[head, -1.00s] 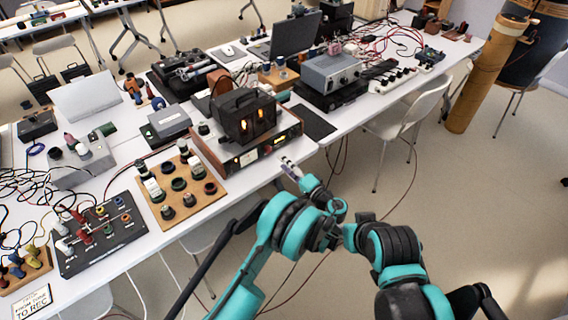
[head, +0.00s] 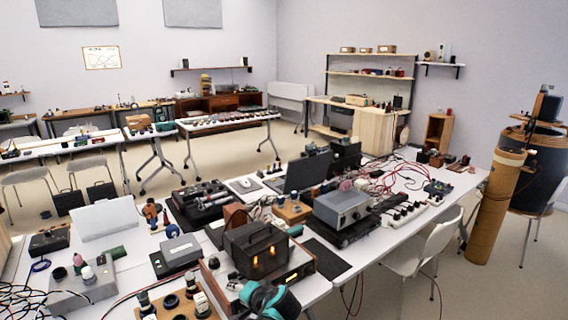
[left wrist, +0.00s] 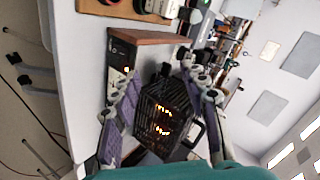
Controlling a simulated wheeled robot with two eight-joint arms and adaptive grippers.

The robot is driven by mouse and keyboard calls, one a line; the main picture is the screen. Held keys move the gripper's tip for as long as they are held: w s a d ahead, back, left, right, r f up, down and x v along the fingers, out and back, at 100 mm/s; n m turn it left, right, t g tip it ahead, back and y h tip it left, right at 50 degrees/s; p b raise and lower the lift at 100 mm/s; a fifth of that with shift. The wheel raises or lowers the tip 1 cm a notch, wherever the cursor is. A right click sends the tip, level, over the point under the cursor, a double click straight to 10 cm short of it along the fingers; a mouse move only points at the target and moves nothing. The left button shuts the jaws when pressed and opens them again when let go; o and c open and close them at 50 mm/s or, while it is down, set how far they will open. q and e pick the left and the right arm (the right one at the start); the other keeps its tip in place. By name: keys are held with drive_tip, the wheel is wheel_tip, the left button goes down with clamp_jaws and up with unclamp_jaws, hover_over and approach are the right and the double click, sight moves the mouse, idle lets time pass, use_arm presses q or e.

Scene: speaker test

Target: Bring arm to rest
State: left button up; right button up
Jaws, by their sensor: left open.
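My left gripper (head: 238,284) shows at the bottom of the head view, with its teal wrist beside it at the near edge of the table. In the left wrist view the left gripper (left wrist: 158,72) has its two purple-padded fingers spread apart. A dark slotted box with glowing orange tubes (left wrist: 160,118) shows between and beyond the fingers, with nothing visibly gripped. The same tube box (head: 257,250) stands on a wood-sided unit in the head view. My right gripper is in neither current view.
The table holds a wooden board with knobs (head: 178,305), a grey instrument (head: 342,206), a laptop (head: 306,172) and tangled cables. A white chair (head: 425,250) and a cardboard tube (head: 495,208) stand to the right. Bare floor lies at the lower right.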

use_arm(q)
drive_tip(key=s+a+r+n+g+h, duration=0.1)
drive_tip(key=s+a+h, duration=0.15)
drive_tip(key=s, duration=0.45)
drive_tip(key=s+a+r+n+g+h, duration=0.1)
drive_tip(key=s+a+r, duration=0.15)
drive_tip(key=s, duration=0.35)
drive_tip(key=s+f+n+h, duration=0.3)
drive_tip(key=s, duration=1.1)
drive_tip(key=shift+t, duration=0.3)
idle(0.7)
